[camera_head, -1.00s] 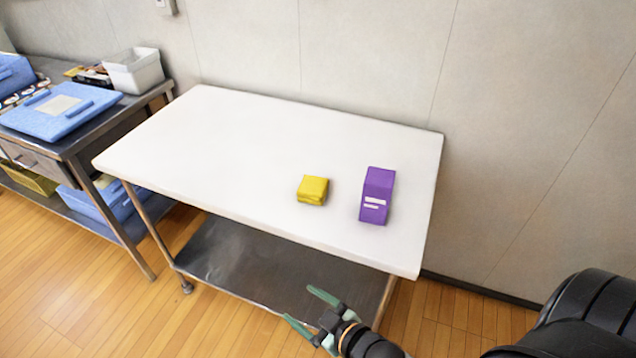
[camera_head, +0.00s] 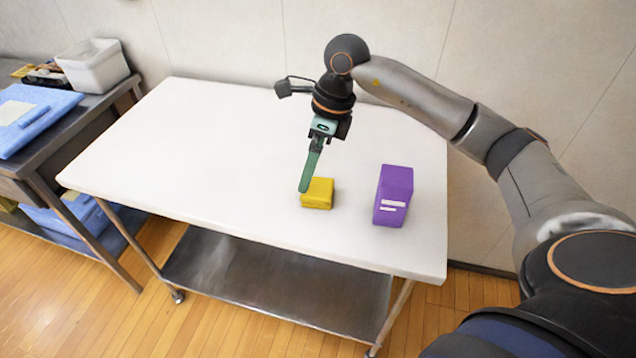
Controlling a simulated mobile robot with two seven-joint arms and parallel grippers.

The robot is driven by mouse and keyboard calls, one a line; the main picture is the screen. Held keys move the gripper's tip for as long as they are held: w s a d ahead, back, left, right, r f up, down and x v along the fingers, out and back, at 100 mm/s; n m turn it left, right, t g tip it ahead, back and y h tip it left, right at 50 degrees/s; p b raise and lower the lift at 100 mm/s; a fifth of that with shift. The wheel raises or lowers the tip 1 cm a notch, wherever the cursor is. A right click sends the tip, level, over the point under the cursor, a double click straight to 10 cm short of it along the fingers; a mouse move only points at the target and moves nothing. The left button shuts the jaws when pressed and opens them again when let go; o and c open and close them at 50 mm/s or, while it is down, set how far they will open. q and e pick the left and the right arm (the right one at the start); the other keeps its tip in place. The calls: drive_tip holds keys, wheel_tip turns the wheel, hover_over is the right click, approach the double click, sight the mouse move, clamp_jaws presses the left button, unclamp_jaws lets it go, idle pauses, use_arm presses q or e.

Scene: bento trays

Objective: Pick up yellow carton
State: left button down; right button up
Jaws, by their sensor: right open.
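The yellow carton (camera_head: 319,194) is a small box on the white table, right of the middle. My right gripper (camera_head: 306,185) points down from above, its green fingers at the carton's left and back side. From this angle the fingers overlap in the picture, and one hides part of the carton's left edge. The gripper is open, and the carton still rests on the table. I cannot tell whether a finger touches it. My left gripper is not in view.
A taller purple carton (camera_head: 394,195) stands on the white table (camera_head: 180,140), right of the yellow one. The table's left half is clear. At the left, a metal bench holds a white bin (camera_head: 92,66) and a blue lid (camera_head: 32,118). A wall stands behind.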

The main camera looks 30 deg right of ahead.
drive_tip(key=h, duration=0.2)
approach(318, 187)
wheel_tip(318, 187, down, 4)
drive_tip(key=shift+a+f, duration=0.1)
drive_tip(key=shift+f, duration=0.1)
drive_tip(key=shift+w+a+f+p, duration=0.1)
drive_tip(key=shift+w+f+p, duration=0.1)
drive_tip(key=shift+f, duration=0.75)
drive_tip(key=shift+w+a+f+p, duration=0.1)
drive_tip(key=shift+f+p, duration=0.15)
drive_tip(key=shift+f, duration=0.7)
drive_tip(key=shift+w+a+f+p, duration=0.15)
drive_tip(key=shift+f+p, duration=0.05)
drive_tip(key=shift+f, duration=0.75)
drive_tip(key=c, duration=1.2)
drive_tip(key=shift+r, duration=0.1)
drive_tip(key=shift+c, duration=0.2)
